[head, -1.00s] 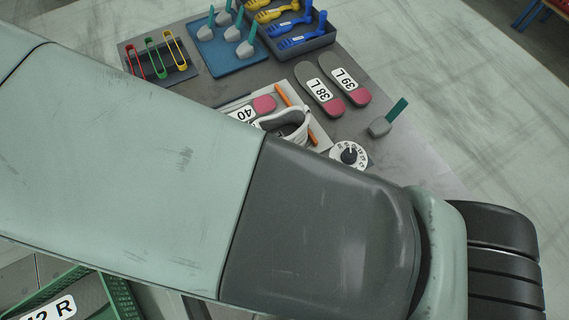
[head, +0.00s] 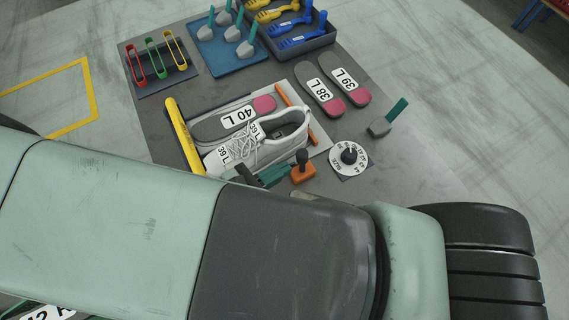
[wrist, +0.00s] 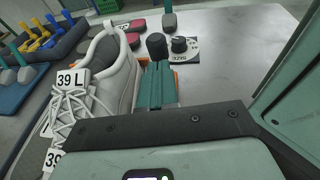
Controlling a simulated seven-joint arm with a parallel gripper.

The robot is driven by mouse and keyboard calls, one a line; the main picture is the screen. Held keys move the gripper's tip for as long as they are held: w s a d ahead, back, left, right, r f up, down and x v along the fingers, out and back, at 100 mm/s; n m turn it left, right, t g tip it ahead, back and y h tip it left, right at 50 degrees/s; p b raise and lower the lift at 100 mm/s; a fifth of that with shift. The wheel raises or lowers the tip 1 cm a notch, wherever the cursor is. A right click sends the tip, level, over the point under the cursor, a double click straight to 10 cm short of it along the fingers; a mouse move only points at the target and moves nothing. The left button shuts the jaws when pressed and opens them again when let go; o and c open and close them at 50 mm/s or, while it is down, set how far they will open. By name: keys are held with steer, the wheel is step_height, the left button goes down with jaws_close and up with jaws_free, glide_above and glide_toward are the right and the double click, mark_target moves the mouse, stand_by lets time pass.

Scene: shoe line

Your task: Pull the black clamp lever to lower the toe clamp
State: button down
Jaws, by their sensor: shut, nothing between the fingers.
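The black clamp lever (head: 302,157) stands upright on an orange base (head: 304,175) beside the white shoe (head: 280,150), which is labelled 39 L. The lever's black knob also shows in the wrist view (wrist: 157,46), just beyond my fingertips. My gripper (head: 284,172) has teal fingers, shut and empty, just left of the lever in the head view. In the wrist view the fingers (wrist: 158,66) point toward the lever; whether they touch it I cannot tell. I cannot make out the toe clamp; my arm and gripper cover the area near the shoe's toe.
A white dial (head: 349,160) with a black knob lies right of the lever. A teal-handled tool (head: 388,120) stands behind the dial. The bench at right is mostly clear.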

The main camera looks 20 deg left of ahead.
mark_target(304, 156)
steer(key=shift+w+d, duration=0.5)
steer(key=shift+w, duration=0.2)
steer(key=shift+d+r, duration=0.1)
steer(key=shift+r, duration=0.05)
steer(key=shift+w+d+r, duration=0.4)
steer(key=shift+w+d, duration=0.3)
steer(key=shift+w, duration=0.05)
steer(key=shift+w+d+r, duration=0.25)
steer(key=shift+w+d, duration=0.55)
steer(key=shift+d, duration=0.05)
steer(key=shift+w+d, duration=0.7)
steer(key=shift+w, duration=0.05)
steer(key=shift+x, duration=0.85)
steer(key=shift+w+d, duration=0.1)
steer(key=shift+d, duration=0.15)
